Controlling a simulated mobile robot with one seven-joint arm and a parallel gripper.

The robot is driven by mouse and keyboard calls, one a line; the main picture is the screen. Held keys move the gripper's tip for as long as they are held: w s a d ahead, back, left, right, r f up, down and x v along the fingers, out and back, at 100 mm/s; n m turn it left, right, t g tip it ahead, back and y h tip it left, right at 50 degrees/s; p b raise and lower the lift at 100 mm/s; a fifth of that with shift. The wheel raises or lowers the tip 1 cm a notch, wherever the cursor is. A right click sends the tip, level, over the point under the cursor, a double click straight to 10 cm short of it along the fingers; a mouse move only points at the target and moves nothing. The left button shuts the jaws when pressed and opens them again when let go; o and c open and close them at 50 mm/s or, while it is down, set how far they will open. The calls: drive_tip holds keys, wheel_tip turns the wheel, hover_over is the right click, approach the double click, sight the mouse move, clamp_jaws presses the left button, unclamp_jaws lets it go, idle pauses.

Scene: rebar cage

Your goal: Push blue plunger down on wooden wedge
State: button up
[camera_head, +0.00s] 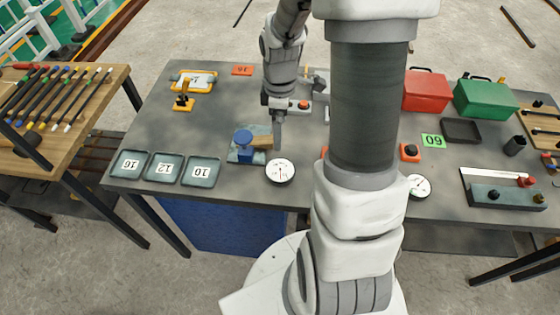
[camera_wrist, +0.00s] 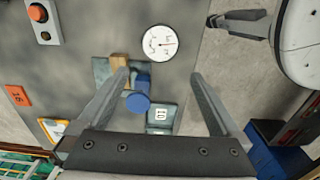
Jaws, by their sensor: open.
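The blue plunger (camera_head: 243,137) stands on a grey-green base plate (camera_head: 234,157) in the front left part of the table. It also shows in the wrist view (camera_wrist: 138,99), between my fingers and closer to the left one. The wooden wedge (camera_head: 262,142) lies at the plunger's right side, and in the wrist view (camera_wrist: 119,62) it is partly behind my left finger. My gripper (camera_head: 277,125) is open and empty, above the table just right of the wedge; its spread fingers fill the wrist view (camera_wrist: 160,76). Whether the wedge is under the plunger I cannot tell.
A round white dial (camera_head: 280,171) sits just right of the plate. Three dark trays numbered 16, 12 and 10 (camera_head: 200,172) lie to the left. A box with an orange button (camera_head: 303,104) stands behind. My arm hides the table's middle.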

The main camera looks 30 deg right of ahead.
drive_tip(key=shift+r+p, duration=0.35)
drive_tip(key=shift+r, duration=0.55)
drive_tip(key=s+a+r+m+t+b, duration=0.1)
drive_tip(key=s+a+r+m+t, duration=0.1)
drive_tip(key=s+a+r+m, duration=0.3)
drive_tip(key=s+a+r+m+t+b, duration=0.2)
drive_tip(key=s+a+r+m, duration=0.3)
drive_tip(key=s+r, duration=0.3)
drive_tip(key=shift+s+r+m+t, duration=0.35)
drive_tip(key=shift+r+m+t, duration=0.35)
drive_tip(key=shift+r, duration=1.65)
drive_tip(key=shift+d, duration=0.1)
